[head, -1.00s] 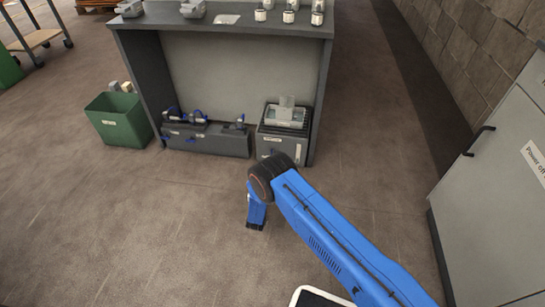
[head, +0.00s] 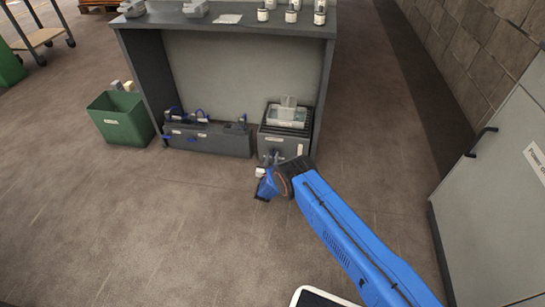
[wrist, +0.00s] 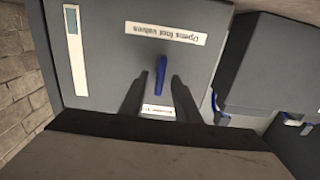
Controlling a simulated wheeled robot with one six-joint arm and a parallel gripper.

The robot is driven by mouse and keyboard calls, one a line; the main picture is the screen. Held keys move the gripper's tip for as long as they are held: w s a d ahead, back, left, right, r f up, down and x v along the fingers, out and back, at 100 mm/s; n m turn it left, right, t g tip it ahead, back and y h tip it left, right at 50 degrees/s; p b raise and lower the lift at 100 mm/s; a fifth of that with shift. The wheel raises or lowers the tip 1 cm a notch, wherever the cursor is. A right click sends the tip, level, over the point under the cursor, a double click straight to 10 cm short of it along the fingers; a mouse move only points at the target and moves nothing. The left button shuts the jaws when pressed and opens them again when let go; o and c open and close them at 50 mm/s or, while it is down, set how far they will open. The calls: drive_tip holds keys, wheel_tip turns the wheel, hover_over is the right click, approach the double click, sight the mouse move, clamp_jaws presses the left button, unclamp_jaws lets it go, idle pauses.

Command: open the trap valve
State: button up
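A grey box (head: 283,143) stands on the floor at the right end of the bench. In the wrist view, its face (wrist: 105,75) carries a blue lever handle (wrist: 161,76) and a label (wrist: 166,33) that appears upside down and starts with "Opens". My gripper (wrist: 160,82) is open, with one dark finger on each side of the handle and small gaps showing. In the head view my blue wrist (head: 268,186) is close in front of the box, and the fingertips are hard to make out there. A second, small label (wrist: 158,111) shows between the fingers.
A long, low grey unit (head: 208,140) with several blue levers stands left of the box; it also shows in the wrist view (wrist: 275,70). A green bin (head: 122,120) is farther left. The bench (head: 230,28) overhangs. A grey cabinet (head: 490,200) stands right. The front floor is clear.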

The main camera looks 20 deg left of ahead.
drive_tip(key=shift+w+a, duration=0.1)
drive_tip(key=shift+w, duration=0.2)
clamp_jaws()
drive_tip(key=shift+m, duration=0.3)
drive_tip(key=m, duration=0.6)
drive_tip(key=shift+d, duration=0.2)
drive_tip(key=m, duration=1.1)
drive_tip(key=shift+d+f, duration=0.2)
drive_tip(key=shift+f, duration=0.2)
drive_tip(key=shift+m, duration=0.4)
